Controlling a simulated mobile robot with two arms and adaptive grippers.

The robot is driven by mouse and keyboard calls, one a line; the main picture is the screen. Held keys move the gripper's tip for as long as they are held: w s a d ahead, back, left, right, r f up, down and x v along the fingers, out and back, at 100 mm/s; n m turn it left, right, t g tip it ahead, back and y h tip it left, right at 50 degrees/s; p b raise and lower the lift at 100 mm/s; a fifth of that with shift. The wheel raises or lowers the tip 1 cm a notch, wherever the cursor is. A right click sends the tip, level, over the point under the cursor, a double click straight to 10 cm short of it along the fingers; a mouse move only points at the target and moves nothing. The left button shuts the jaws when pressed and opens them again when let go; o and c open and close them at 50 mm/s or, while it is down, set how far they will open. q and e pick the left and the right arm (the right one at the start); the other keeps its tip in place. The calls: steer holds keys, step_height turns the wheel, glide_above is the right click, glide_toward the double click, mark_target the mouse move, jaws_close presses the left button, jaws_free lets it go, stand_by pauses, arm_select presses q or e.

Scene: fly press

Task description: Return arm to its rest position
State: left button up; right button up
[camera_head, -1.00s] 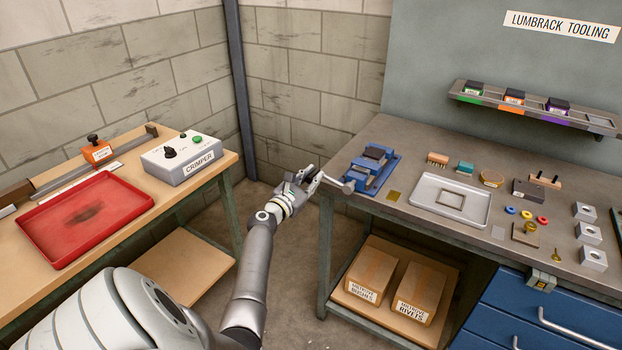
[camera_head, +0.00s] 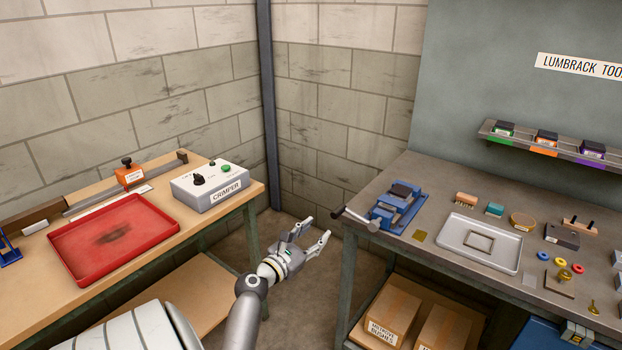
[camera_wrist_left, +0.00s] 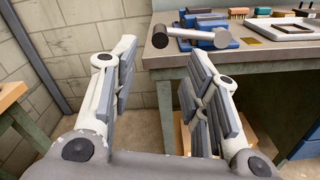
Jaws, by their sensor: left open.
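My left arm (camera_head: 243,318) reaches up from the bottom of the head view. Its gripper (camera_head: 317,232) is open and empty, over the floor gap between the two benches. In the left wrist view the two fingers (camera_wrist_left: 160,85) stand apart with nothing between them. The blue vise (camera_head: 398,205) sits on the corner of the right bench, to the right of the gripper and apart from it. Its grey handle (camera_wrist_left: 205,38) sticks out beyond the fingertips in the wrist view. My right gripper is not in view.
The left bench holds a red tray (camera_head: 60,238) and a crimper box (camera_head: 210,186). The right bench (camera_head: 400,260) carries a white tray (camera_head: 452,258) and small parts. Cardboard boxes (camera_head: 392,308) sit on its lower shelf. The floor between the benches is clear.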

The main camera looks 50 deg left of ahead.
arm_select(q)
steer(key=shift+s+d, duration=0.15)
steer(key=shift+s, duration=0.25)
